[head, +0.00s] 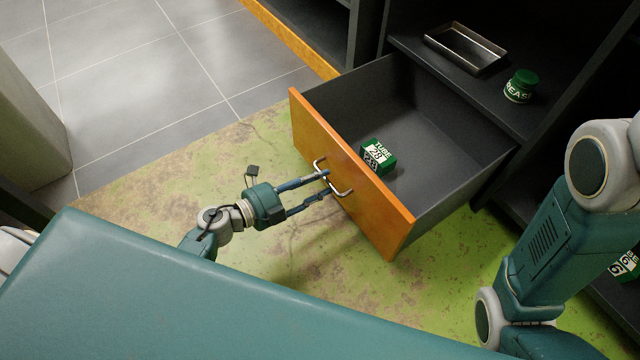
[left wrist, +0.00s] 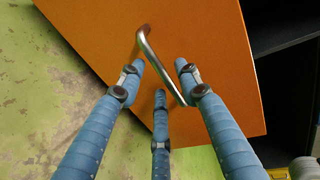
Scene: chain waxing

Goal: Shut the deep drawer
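The deep drawer (head: 440,150) is pulled well out of the dark cabinet, with an orange front (head: 365,205) and dark grey inside. A bent metal handle (head: 342,187) is on its front; it also shows in the left wrist view (left wrist: 158,58). My left gripper (head: 326,184) is at the handle. In the left wrist view its fingers (left wrist: 160,84) are spread apart, with the handle between them; contact is unclear. A green box marked TUBE 28 (head: 378,156) lies in the drawer. My right arm shows at the right, its gripper out of view.
A metal tray (head: 465,48) and a green grease tin (head: 521,86) stand on the shelf above the drawer. A green box (head: 624,264) is partly visible at the right edge. The stained green floor patch (head: 225,160) is clear before the drawer.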

